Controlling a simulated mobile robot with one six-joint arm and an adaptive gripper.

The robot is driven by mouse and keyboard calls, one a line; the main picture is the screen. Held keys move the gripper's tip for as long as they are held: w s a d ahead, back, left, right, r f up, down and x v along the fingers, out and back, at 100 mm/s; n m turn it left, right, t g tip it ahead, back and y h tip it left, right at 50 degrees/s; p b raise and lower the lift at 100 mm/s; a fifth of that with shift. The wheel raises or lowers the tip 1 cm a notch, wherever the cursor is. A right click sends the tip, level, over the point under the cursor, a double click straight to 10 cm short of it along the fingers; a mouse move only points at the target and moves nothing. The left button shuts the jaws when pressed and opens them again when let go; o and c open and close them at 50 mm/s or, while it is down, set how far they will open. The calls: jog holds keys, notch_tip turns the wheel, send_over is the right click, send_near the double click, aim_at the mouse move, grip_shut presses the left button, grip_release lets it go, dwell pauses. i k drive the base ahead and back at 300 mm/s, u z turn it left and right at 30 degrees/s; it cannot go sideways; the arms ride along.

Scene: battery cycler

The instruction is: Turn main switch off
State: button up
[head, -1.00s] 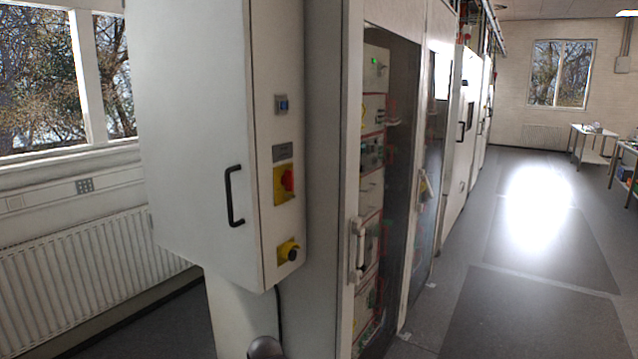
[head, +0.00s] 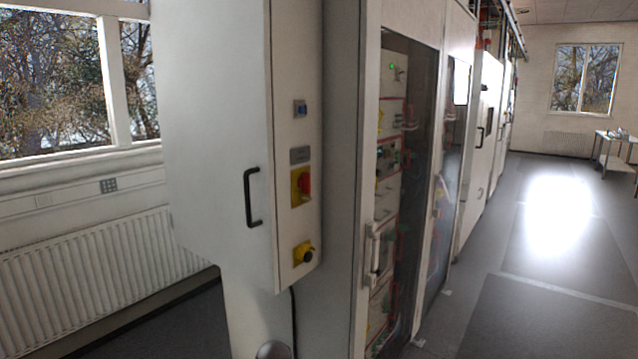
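The control cabinet (head: 222,130) is a tall white box left of centre in the head view, with a black handle on its door. On its narrow side is a red rotary switch (head: 304,184) on a yellow plate, below a small grey label plate. Lower down is a black knob on a yellow plate (head: 303,253). A small blue-lit button (head: 299,108) sits above them. The exact angle of the red switch is too small to tell. My gripper is not in view; a dark rounded piece shows at the bottom edge, beside the cabinet's base.
A row of equipment cabinets with a glass door (head: 410,170) runs back to the right of the control cabinet. A radiator (head: 95,275) and windows are at the left. The floor aisle (head: 540,290) at the right is clear, with a table (head: 612,150) far back.

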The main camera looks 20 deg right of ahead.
aim_at(304, 182)
jog(key=z, duration=0.55)
jog(key=i, duration=0.95)
jog(key=z, duration=0.1)
jog(key=k, duration=0.9)
jog(key=u, duration=0.2)
jog(key=i, duration=0.45)
jog(key=z, duration=0.05)
